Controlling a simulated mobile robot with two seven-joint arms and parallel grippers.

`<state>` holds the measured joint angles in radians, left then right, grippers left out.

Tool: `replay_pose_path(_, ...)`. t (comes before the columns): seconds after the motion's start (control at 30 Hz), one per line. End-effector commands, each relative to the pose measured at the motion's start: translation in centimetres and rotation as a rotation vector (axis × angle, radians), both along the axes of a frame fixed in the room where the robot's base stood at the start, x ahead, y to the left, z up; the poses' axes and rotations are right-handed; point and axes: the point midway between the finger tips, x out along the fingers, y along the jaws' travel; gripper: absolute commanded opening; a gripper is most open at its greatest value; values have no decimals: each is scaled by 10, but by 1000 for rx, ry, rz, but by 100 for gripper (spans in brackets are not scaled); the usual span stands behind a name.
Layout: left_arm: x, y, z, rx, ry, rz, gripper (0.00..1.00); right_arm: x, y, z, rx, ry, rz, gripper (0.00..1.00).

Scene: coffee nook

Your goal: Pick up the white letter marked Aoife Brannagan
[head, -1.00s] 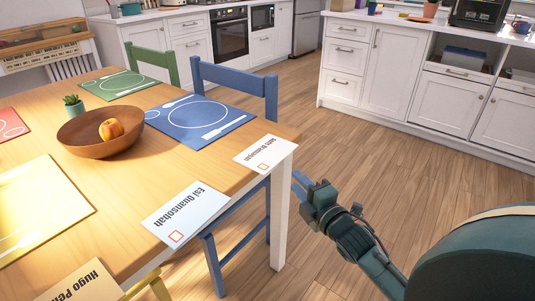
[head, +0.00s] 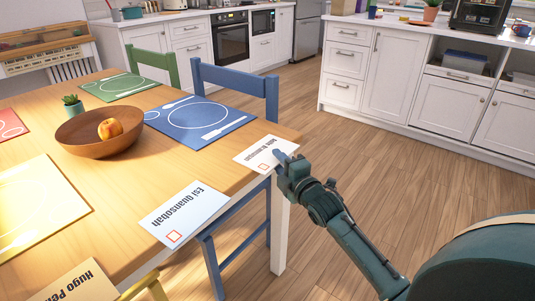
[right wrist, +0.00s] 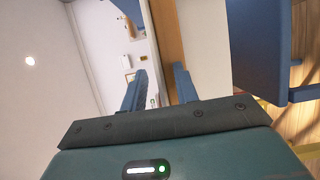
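The white letter marked Aoife Brannagan (head: 257,157) lies at the right corner of the wooden table, its print small and partly hard to read. It has a small orange-red square near its front edge. My right gripper (head: 281,156) is at the letter's right end in the head view and overlaps it there; I cannot tell whether it touches. In the right wrist view my right gripper (right wrist: 161,82) has its two blue fingers apart, with the table's wooden edge (right wrist: 166,40) beyond them. I cannot surely make out the letter there. My left gripper is not in view.
Letters marked Esi Quansobah (head: 184,213) and Hugo (head: 77,284) lie along the table's near edge. A blue placemat (head: 200,122), a wooden bowl (head: 85,137) with fruit and a blue chair (head: 235,78) are close by. Open floor (head: 390,160) lies right of the table.

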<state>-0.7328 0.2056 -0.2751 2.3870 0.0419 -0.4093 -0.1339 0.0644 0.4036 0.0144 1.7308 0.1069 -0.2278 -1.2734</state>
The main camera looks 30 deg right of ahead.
Motion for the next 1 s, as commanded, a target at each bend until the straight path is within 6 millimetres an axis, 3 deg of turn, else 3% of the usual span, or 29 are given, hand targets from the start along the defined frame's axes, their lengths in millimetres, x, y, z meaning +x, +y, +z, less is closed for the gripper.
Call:
replay_pose_path(0.07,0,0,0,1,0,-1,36,0,0,0,0,0,0,29)
replay_pose_path(0.43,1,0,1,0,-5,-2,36,-1,0,0,0,0,0,0)
replay_pose_path(0.83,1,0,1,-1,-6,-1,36,-1,0,1,0,-1,0,0)
replay_pose_path(1.0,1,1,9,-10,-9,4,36,0,0,19,-2,-4,1,0)
